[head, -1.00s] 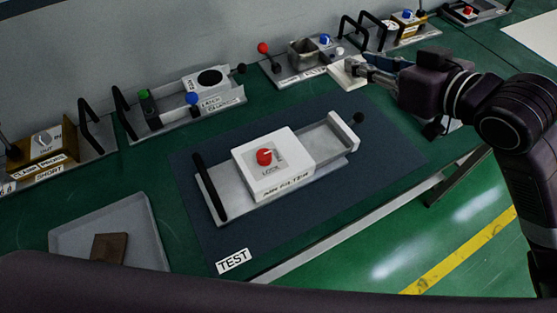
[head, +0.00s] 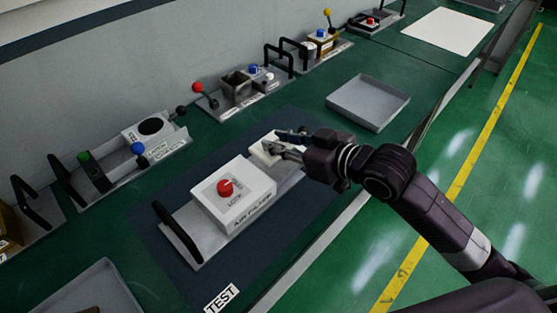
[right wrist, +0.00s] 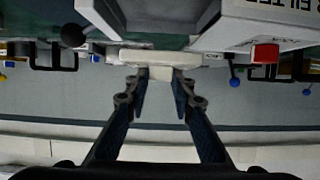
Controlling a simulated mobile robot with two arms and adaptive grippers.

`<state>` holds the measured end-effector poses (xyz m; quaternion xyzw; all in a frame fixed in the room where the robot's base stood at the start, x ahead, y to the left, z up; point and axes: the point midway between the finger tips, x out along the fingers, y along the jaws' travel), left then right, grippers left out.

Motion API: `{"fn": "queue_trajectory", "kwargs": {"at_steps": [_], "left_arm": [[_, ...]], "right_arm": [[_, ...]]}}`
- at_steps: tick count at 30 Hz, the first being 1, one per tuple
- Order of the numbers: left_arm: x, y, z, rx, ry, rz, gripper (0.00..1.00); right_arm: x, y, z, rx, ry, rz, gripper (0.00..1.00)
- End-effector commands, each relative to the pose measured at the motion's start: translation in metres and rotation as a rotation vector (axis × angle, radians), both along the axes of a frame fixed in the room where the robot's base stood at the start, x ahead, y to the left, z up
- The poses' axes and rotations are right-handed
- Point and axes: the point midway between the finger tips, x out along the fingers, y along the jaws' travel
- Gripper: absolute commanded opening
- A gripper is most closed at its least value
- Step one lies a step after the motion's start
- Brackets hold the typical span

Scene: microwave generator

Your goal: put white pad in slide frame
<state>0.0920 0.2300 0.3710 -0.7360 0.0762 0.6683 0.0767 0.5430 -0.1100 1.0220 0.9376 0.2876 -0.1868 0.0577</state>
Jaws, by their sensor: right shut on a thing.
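The white pad (head: 261,156) is held in my right gripper (head: 279,142), over the right end of the slide frame. In the right wrist view the pad (right wrist: 160,57) sits across the fingertips (right wrist: 158,78), which are shut on it. The grey slide frame (head: 197,238) lies on the dark mat, with a black handle at its left end. A white block (head: 240,203) with a red knob (head: 225,187), labelled air filter, stands on the frame just left of the pad. I cannot tell whether the pad touches the frame. My left gripper is out of view.
Behind the frame stand grey fixtures with handles and knobs, one with a green and a blue knob (head: 138,148), one with a red lever (head: 197,88). An empty grey tray (head: 368,101) lies at the back right. Another tray (head: 82,293) is at the lower left.

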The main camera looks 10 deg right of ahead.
Motion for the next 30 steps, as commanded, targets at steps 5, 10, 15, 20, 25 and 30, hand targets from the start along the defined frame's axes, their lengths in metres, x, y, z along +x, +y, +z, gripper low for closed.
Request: {"fn": "queue_trajectory", "kwargs": {"at_steps": [5, 10, 15, 20, 25, 30], "left_arm": [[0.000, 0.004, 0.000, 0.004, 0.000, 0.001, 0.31], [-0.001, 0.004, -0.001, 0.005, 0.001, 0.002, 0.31], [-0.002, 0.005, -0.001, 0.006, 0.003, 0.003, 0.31], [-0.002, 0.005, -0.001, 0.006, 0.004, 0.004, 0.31], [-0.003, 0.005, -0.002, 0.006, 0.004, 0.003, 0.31], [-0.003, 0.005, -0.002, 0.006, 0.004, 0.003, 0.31]], "right_arm": [[0.000, 0.000, -0.018, 0.000, -0.001, -0.001, 0.06], [-0.001, 0.000, -0.041, 0.001, 0.004, -0.001, 0.06], [0.000, 0.000, -0.060, 0.001, 0.001, 0.000, 0.06], [0.000, 0.000, -0.062, -0.001, -0.003, 0.000, 0.06], [0.000, 0.000, -0.063, -0.001, -0.002, -0.001, 0.06], [0.000, 0.000, -0.065, -0.001, -0.002, -0.001, 0.31]]}}
